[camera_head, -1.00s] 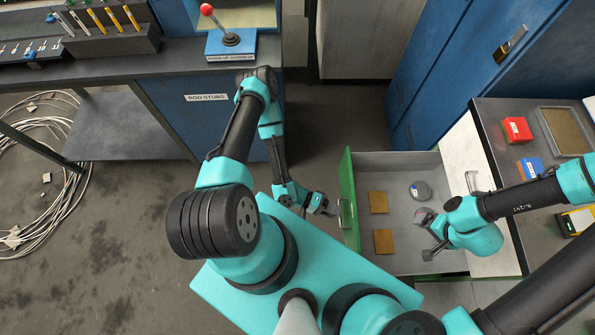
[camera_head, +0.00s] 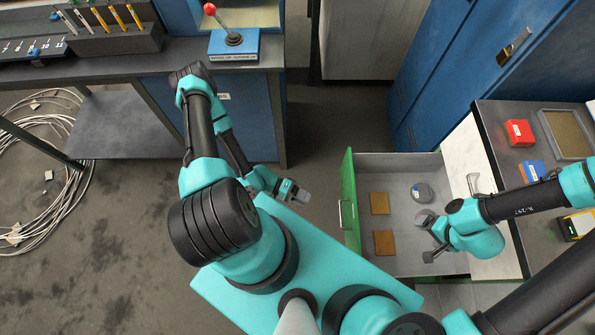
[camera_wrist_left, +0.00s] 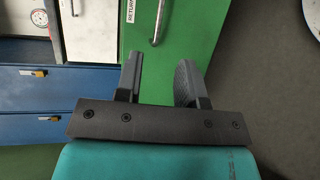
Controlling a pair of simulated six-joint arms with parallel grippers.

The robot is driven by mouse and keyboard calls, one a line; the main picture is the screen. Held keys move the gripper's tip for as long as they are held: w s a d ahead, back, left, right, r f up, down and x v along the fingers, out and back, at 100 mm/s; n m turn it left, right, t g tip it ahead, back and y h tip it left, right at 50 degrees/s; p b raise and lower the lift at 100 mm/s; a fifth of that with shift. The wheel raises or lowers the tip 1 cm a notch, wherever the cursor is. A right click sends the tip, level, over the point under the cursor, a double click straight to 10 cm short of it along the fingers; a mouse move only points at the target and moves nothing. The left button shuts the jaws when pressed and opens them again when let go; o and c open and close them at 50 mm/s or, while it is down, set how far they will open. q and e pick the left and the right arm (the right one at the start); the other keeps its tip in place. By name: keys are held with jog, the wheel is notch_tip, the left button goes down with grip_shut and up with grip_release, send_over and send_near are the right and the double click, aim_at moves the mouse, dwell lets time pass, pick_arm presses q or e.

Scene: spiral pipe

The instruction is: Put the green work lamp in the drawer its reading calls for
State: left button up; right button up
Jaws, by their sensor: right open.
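I cannot make out a green work lamp in any view. A green-fronted drawer (camera_head: 349,190) stands open, and its front also shows in the left wrist view (camera_wrist_left: 185,45) with a metal handle and a label starting "RETURN". Inside it lie two brown squares (camera_head: 379,203) and a round grey item (camera_head: 421,192) with a blue mark. My left gripper (camera_head: 300,194) is open and empty, left of the drawer front and apart from its handle (camera_head: 341,213); its spread fingers show in the left wrist view (camera_wrist_left: 160,82). My right gripper (camera_head: 428,238) is open over the drawer's right side.
A red box (camera_head: 518,132), a blue box (camera_head: 532,170), a tray (camera_head: 568,134) and a yellow device (camera_head: 578,223) are on the right counter. A blue cabinet (camera_head: 450,60) with a padlock stands behind. A red-knobbed lever (camera_head: 233,40) stands on the left bench. Cables lie on the floor at left.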

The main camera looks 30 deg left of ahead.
pick_arm(q)
jog(key=shift+v, duration=1.1)
jog(key=shift+w, duration=0.1)
jog(key=w+a+r+m+g+y, duration=0.1)
jog(key=w+a+r+y, duration=0.25)
jog(key=w+y, duration=0.45)
notch_tip(320, 180, up, 10)
jog(key=d+g+y, duration=0.1)
jog(key=y, duration=0.2)
jog(key=shift+w+r+m+g+y, duration=0.15)
jog(key=shift+w+m+g+y, duration=0.15)
jog(key=shift+w+y, duration=0.15)
pick_arm(e)
jog(key=shift+o, duration=0.4)
dwell(0.6)
jog(key=shift+w, duration=0.1)
